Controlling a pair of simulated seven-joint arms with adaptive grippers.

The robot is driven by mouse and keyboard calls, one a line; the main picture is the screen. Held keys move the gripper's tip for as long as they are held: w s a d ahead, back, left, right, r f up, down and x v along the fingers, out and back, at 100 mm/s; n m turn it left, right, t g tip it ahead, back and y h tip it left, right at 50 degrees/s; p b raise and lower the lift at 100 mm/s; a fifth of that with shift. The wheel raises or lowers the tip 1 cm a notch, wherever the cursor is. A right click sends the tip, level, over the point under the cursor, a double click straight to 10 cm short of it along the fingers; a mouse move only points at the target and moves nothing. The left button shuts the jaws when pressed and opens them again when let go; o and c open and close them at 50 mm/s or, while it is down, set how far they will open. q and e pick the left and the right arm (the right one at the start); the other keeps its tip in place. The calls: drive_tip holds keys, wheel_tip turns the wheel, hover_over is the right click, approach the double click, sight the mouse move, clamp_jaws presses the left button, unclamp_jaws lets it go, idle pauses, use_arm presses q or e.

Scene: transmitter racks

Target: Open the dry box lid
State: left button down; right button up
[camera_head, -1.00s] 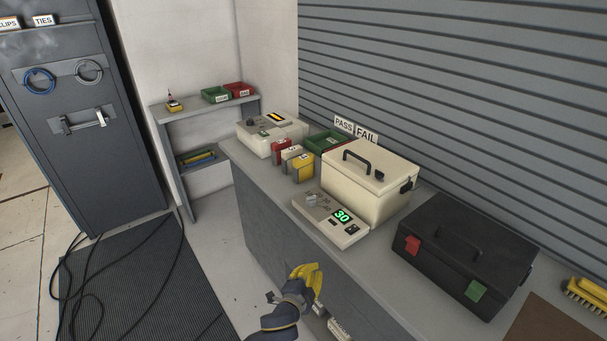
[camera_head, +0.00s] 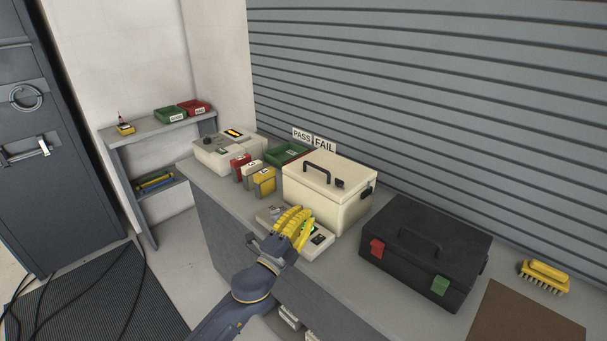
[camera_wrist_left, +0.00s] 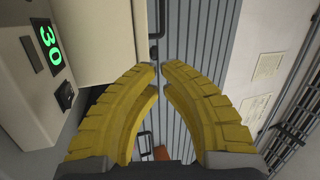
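The dry box appears to be the cream box (camera_head: 318,205) on the bench, with its lid (camera_head: 345,172) down. A black handle (camera_head: 316,170) stands on the lid, and a dark latch (camera_head: 367,193) sits on its right side. A cream panel (camera_head: 318,247) with a green display lies in front of it; the display (camera_wrist_left: 47,45) reads 30 in the left wrist view. My left gripper (camera_head: 300,222) is above this panel, in front of the box, partly covering both. Its yellow fingertips (camera_wrist_left: 159,67) nearly meet, with nothing visible between them. My right gripper is not in view.
A black case (camera_head: 425,250) with red and green catches stands to the right. A yellow brush (camera_head: 544,275) and brown mat (camera_head: 525,315) lie beyond it.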

use_arm(q)
drive_tip(key=d+r+m+g+h, duration=0.7)
drive_tip(key=d+m, duration=0.1)
drive_tip(key=m, duration=0.2)
drive_tip(key=m+g+y, duration=0.6)
drive_tip(key=m+y, duration=0.5)
drive_tip(key=y, duration=0.3)
approach(307, 176)
drive_tip(key=shift+m, duration=0.3)
drive_tip(key=shift+s+x, duration=0.2)
drive_tip(key=shift+x, duration=3.5)
